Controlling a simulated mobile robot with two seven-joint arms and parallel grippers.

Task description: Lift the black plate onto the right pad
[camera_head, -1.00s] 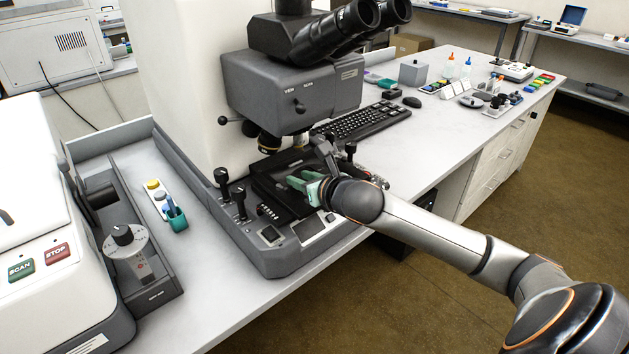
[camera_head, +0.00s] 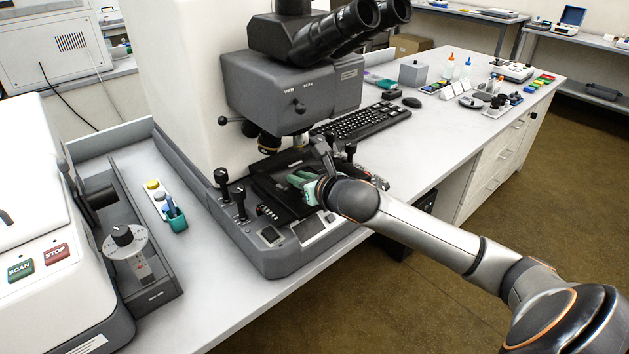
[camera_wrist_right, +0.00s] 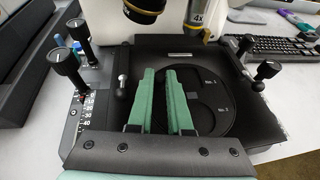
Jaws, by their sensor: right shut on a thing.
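My right gripper (camera_head: 303,182) reaches in from the right over the black stage below the microscope. In the right wrist view its two green fingers (camera_wrist_right: 163,100) are close together, with a narrow dark strip between them; I take this as the black plate, whose outline blends into the dark stage. The black stage (camera_wrist_right: 222,68) has a round dark recess (camera_wrist_right: 232,118) with small white markings "No. 1" and "No. 2", partly behind the fingers. I cannot make out for certain which marked place is the right pad. My left gripper is not in view.
The 4X objective (camera_wrist_right: 197,16) hangs just beyond the fingertips. Black-topped control knobs (camera_wrist_right: 66,66) stand left of the stage and another knob (camera_wrist_right: 268,70) right of it. A keyboard (camera_head: 362,121) lies behind. The front bench strip (camera_head: 222,318) is clear.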

